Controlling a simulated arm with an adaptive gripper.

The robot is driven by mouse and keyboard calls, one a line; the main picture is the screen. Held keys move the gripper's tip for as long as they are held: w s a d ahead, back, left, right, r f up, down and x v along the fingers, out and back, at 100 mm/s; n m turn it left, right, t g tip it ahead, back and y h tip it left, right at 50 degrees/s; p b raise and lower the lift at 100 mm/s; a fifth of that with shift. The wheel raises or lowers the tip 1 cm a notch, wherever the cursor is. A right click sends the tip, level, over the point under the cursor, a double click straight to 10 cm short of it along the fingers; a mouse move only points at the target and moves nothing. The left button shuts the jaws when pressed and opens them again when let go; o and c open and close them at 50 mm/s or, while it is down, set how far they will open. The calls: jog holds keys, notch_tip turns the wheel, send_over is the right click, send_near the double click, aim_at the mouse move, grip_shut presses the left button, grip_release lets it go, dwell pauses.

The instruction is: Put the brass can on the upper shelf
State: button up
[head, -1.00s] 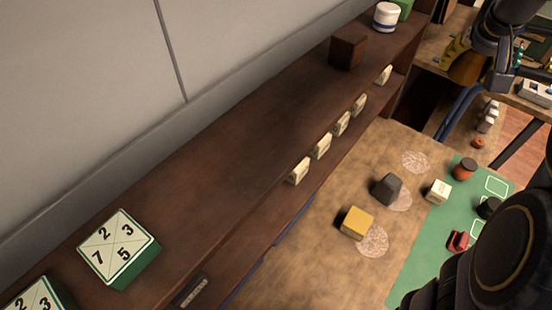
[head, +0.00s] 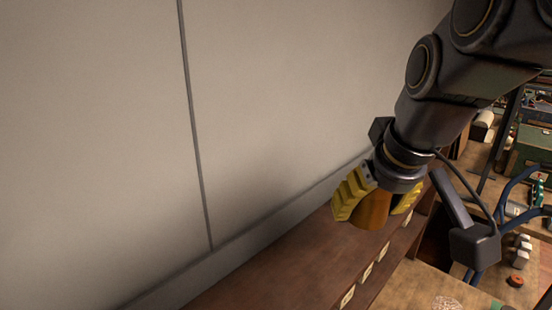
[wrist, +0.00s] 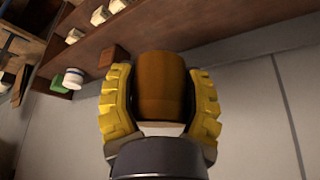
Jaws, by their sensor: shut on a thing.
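My gripper (head: 376,208) has yellow ribbed fingers and is shut on the brass can (head: 370,211), a brownish-orange cylinder. In the head view the can is in front of or above the dark wooden upper shelf (head: 300,262), near its far end. Whether it touches the shelf I cannot tell. In the wrist view the brass can (wrist: 164,85) sits between both fingers, with the upper shelf (wrist: 215,30) beyond it.
A grey panelled wall (head: 90,130) runs behind the shelf. The shelf's nearer stretch looks clear.

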send_near(339, 233)
jog(key=shift+w+a+f, duration=0.15)
jog(key=shift+w+f, duration=0.3)
jog(key=shift+f, duration=0.05)
jog(key=shift+w+a+f, duration=0.2)
jog(key=shift+w+f, duration=0.25)
jog(key=shift+x, duration=0.85)
jog(key=shift+s+d+x, duration=0.1)
jog(key=shift+s+x, duration=0.05)
jog(key=shift+x, duration=0.65)
jog(key=shift+s+d+x, duration=0.15)
jog(key=shift+x, duration=0.7)
jog(key=shift+f, duration=0.25)
jog(key=o, duration=1.1)
jog(key=shift+o, duration=0.2)
